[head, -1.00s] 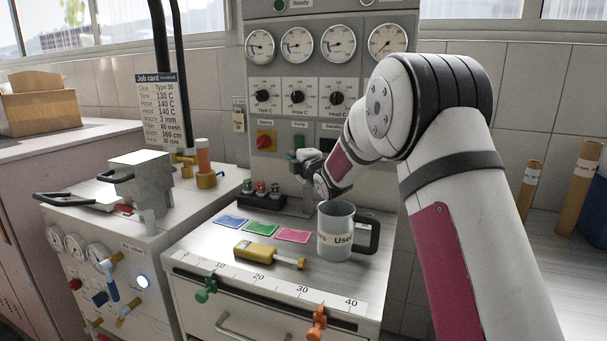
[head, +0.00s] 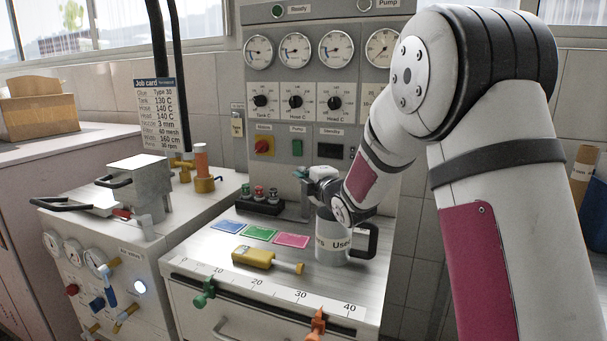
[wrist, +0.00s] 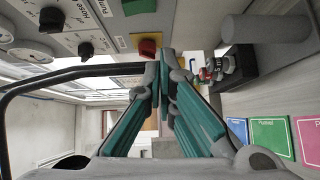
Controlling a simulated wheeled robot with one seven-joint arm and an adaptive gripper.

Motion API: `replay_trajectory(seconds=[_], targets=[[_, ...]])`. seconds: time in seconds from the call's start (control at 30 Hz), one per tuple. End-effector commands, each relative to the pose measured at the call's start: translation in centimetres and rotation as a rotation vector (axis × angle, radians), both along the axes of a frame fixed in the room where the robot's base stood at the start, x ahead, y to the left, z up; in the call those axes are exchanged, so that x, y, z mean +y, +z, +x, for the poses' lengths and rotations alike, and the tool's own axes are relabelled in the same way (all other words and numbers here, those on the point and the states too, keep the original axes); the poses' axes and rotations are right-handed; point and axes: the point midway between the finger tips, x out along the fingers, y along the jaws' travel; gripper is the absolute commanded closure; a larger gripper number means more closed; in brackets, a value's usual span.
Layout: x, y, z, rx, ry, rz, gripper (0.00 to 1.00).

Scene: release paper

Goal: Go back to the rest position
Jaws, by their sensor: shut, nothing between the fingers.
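My gripper (wrist: 162,62) shows in the wrist view with its teal fingers closed together at the tips and nothing between them. In the head view my gripper (head: 312,176) is small and partly hidden by my wrist, in front of the lower control panel (head: 300,130). It is above the worktop, behind and above the grey metal mug (head: 330,243). My arm covers part of the mug's top in that view. My forearm bends down from the upper right.
A yellow tool (head: 254,257) and blue, green and pink cards (head: 260,233) lie on the worktop. A glue tank (head: 138,185) is at left. A job card (head: 157,115) hangs by the black post.

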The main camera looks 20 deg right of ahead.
Motion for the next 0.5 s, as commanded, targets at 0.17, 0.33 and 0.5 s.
replay_trajectory(seconds=[0.17,0.33,0.5], targets=[[-0.1,0.3,-0.4,0.019,-0.011,0.017,1.0],[-0.9,1.5,-3.3,0.146,-0.087,0.129,1.0],[-1.8,2.1,-9.7,0.357,-0.235,0.336,1.0]])
